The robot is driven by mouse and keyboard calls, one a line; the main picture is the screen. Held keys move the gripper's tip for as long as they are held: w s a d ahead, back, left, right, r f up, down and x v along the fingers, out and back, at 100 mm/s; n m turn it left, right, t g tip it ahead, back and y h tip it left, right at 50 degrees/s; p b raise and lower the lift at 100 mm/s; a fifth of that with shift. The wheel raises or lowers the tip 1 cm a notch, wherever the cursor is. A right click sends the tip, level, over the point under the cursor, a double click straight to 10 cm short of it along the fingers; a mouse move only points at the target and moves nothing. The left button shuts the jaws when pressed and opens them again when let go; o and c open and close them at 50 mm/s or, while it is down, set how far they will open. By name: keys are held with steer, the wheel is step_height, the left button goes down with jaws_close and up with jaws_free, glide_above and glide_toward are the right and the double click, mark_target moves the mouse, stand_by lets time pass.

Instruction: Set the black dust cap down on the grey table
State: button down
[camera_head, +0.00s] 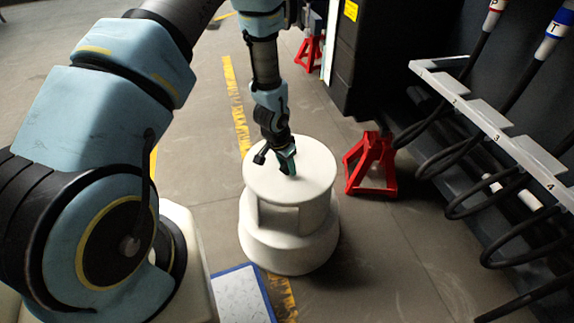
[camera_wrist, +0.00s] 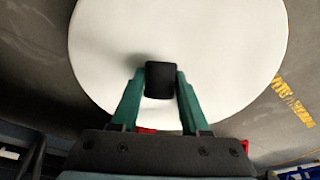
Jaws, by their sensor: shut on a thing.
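The black dust cap (camera_wrist: 161,80) is held between the two green fingers of my gripper (camera_wrist: 160,74). In the head view my gripper (camera_head: 288,168) points down over the top of a round, pale, off-white table (camera_head: 313,160). The cap is hard to make out there, mostly hidden by the fingers. The table top (camera_wrist: 230,60) fills the middle of the wrist view, with a soft dark shadow just left of the cap. The fingertips are at or very close to the top. I cannot tell whether the cap touches it.
A red jack stand (camera_head: 371,165) stands right of the table. A grey rack (camera_head: 490,125) with black hoses runs along the right side. A blue-edged white panel (camera_head: 242,295) lies at the front. The rest of the table top is bare.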

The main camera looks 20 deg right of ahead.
steer(key=shift+c, duration=1.6)
jaws_free()
steer(key=v, duration=1)
steer(key=shift+r+p, duration=0.35)
steer(key=shift+p, duration=0.1)
steer(key=shift+a, duration=0.1)
